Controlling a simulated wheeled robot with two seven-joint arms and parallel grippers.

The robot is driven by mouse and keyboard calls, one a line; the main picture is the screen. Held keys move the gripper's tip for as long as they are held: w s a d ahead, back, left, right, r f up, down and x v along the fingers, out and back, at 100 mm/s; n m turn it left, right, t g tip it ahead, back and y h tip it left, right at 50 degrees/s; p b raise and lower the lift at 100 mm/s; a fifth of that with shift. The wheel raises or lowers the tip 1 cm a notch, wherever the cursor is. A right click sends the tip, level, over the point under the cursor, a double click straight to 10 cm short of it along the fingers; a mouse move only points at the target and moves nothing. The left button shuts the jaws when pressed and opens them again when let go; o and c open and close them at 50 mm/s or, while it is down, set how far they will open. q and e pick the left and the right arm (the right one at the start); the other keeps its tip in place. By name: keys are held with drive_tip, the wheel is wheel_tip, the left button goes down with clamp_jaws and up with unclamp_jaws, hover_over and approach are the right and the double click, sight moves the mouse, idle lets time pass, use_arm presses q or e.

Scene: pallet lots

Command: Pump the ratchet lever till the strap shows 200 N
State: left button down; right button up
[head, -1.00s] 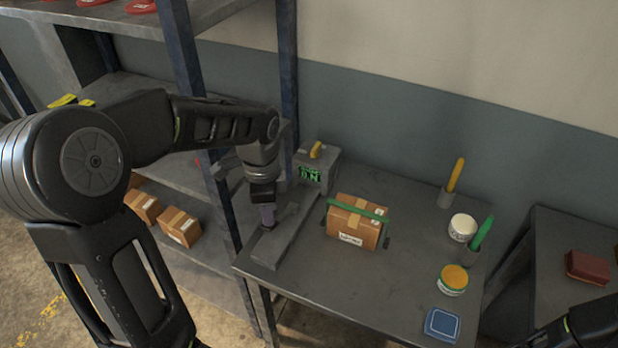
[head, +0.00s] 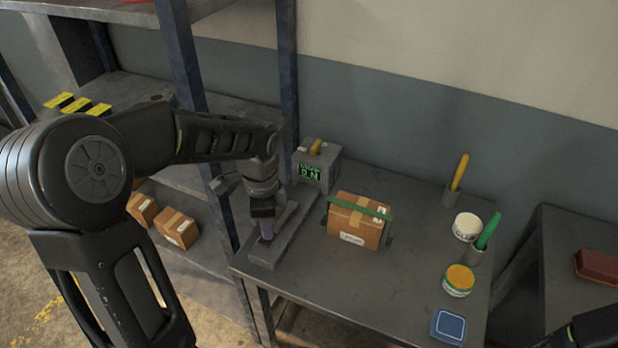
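A grey ratchet unit stands at the back left of the workbench. Its box (head: 318,172) has a green display that appears to read 0 N, and a yellow piece (head: 316,146) on top. A long grey base (head: 290,232) runs forward from it. My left gripper (head: 266,229) points down over this base, at a small purple piece low between its fingers. Whether the fingers are closed on it is too small to tell. A brown carton (head: 356,224) sits right of the base with a green strap (head: 362,207) across it. My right gripper is out of view.
On the bench's right are a yellow marker (head: 459,172), a green marker (head: 489,230), a white tub (head: 467,226), a yellow-lidded tub (head: 459,279) and a blue box (head: 449,326). A shelf post (head: 287,90) stands close behind my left arm. The bench front is clear.

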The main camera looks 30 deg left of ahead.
use_arm(q)
drive_tip(key=shift+f+b, duration=0.45)
drive_tip(key=shift+f, duration=0.35)
wheel_tip(320, 180, up, 12)
drive_tip(key=p, duration=1)
drive_tip(key=shift+w, duration=0.35)
idle(0.6)
